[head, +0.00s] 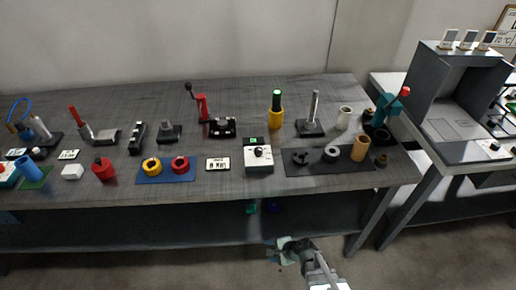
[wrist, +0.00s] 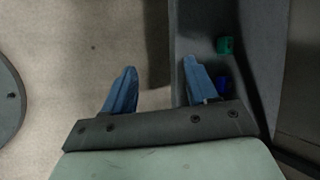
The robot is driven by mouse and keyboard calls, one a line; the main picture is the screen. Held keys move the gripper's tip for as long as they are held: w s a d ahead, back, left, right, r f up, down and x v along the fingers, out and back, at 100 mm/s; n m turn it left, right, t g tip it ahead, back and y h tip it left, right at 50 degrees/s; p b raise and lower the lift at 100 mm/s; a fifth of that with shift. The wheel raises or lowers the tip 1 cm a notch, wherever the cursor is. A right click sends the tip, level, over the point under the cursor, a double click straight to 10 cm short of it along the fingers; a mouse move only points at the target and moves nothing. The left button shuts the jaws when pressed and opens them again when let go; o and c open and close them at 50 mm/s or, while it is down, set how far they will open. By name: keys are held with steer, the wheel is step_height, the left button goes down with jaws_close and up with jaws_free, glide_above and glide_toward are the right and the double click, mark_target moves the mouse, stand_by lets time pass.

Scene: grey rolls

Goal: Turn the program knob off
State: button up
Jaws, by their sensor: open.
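A white box with a black round knob (head: 259,152) on its face and a small green display stands near the front edge of the table, right of centre. Another small dark knob (head: 494,146) shows on the front of the grey machine at the far right. No readable label tells which is the program knob. My gripper (wrist: 160,72) is open and empty in the wrist view, its two blue fingers spread apart over the floor and the edge of the lower shelf. In the head view it is low in front of the table, below the white box and touching nothing visible.
The grey table (head: 225,187) carries a row of tools and parts. A dark mat (head: 296,169) with several rolls lies right of the white box, and a label plate (head: 217,164) lies left. The lower shelf (head: 150,228) holds small green and blue items. Open floor lies in front.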

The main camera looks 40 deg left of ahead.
steer(key=s+a+r+m+y, duration=0.2)
steer(key=s+a+r, duration=0.3)
steer(key=a, duration=0.4)
steer(key=s+a+r+m+y, duration=0.1)
steer(key=s+a+r+m, duration=0.1)
steer(key=s+a+r, duration=0.35)
steer(key=s+a+r+m+y, duration=0.2)
steer(key=s+a+r, duration=0.3)
steer(key=a, duration=0.6)
steer(key=s+a+r+m+g+y, duration=0.1)
steer(key=s+a+r, duration=0.45)
steer(key=s, duration=0.45)
steer(key=s+a+r+m+g+y, duration=0.15)
steer(key=s+a+r, duration=0.25)
steer(key=s+r, duration=0.4)
steer(key=s+a+r+m+g+y, duration=0.15)
steer(key=s+a+r, duration=0.35)
steer(key=s, duration=0.6)
steer(key=w+a+r+n+g+h, duration=0.2)
steer(key=w+r+n+g+h, duration=0.1)
steer(key=w+r+n, duration=0.45)
steer(key=n+t+h, duration=0.8)
steer(key=n+h, duration=0.1)
steer(key=h, duration=0.5)
glide_toward(258, 149)
steer(key=f, duration=0.8)
steer(key=shift+d+f, duration=0.2)
steer(key=shift+f, duration=0.15)
